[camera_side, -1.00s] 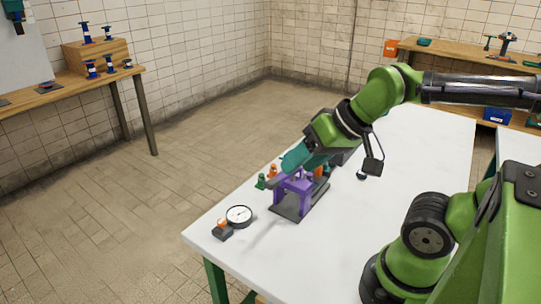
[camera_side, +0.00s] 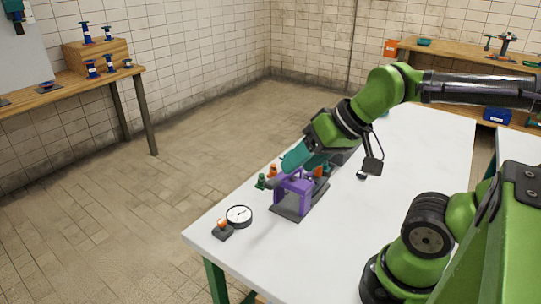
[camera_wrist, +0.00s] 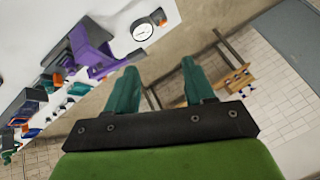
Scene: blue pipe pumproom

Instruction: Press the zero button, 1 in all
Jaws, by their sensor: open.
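The zero button is most likely the small orange button (camera_side: 222,223) on a dark box at the near left end of the white table. It sits beside a round white gauge (camera_side: 239,216). In the wrist view the gauge (camera_wrist: 142,30) is at the top, with an orange cap (camera_wrist: 160,18) close to its right. My gripper (camera_side: 291,163) is above the purple stand, behind and to the right of the button and apart from it. In the wrist view its two teal fingers (camera_wrist: 157,68) are spread with nothing between them.
A purple stand (camera_side: 291,188) on a dark base stands close under my gripper. Small green and orange pieces (camera_side: 262,181) are beside it. The white table (camera_side: 330,240) is bare in front. Wooden benches (camera_side: 70,88) stand at the walls.

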